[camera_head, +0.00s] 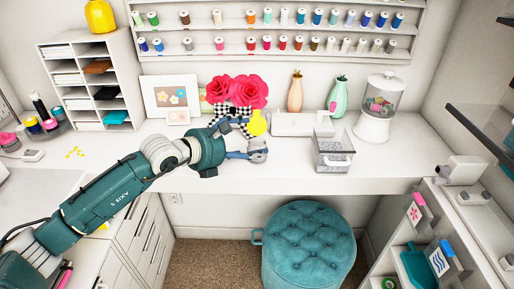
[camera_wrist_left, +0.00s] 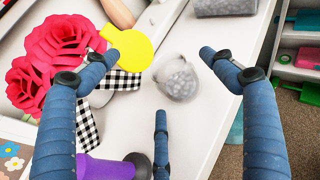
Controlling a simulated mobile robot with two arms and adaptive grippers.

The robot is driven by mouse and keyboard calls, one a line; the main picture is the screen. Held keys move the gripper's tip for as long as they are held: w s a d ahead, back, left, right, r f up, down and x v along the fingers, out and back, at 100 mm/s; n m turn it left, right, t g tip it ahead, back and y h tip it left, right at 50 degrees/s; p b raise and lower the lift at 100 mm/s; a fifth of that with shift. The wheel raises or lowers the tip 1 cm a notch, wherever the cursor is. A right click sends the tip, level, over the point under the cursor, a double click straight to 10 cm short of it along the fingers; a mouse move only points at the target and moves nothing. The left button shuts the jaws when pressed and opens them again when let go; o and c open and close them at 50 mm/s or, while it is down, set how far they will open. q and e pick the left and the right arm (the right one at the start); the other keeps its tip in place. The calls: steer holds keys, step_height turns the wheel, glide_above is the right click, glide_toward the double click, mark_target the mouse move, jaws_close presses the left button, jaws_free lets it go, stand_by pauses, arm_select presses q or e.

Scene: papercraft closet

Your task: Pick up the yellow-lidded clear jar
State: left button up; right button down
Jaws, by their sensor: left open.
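A bright yellow disc with a small tab, which looks like the lid (camera_head: 256,124), shows on the desk in front of the red paper flowers. It also shows in the left wrist view (camera_wrist_left: 128,50). Beside it is a small rounded clear-grey jar (camera_wrist_left: 178,80), also in the head view (camera_head: 257,148). I cannot tell whether disc and jar are joined. My left gripper (camera_head: 244,140) is open, its blue fingers spread around the jar's near side. In the left wrist view the fingers (camera_wrist_left: 152,58) are apart with the jar between and beyond them. My right gripper is not in view.
Red paper flowers (camera_head: 236,92) and a checkered bow stand behind the gripper. A clear bin (camera_head: 333,160) stands at right on the desk, with a candy dispenser (camera_head: 374,125) behind. A teal stool (camera_head: 308,250) stands below the front edge.

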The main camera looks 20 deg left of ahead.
arm_select(q)
steer(key=shift+x, duration=1.15)
steer(key=shift+s+r, duration=0.1)
steer(key=shift+c, duration=0.3)
steer(key=c, duration=1.6)
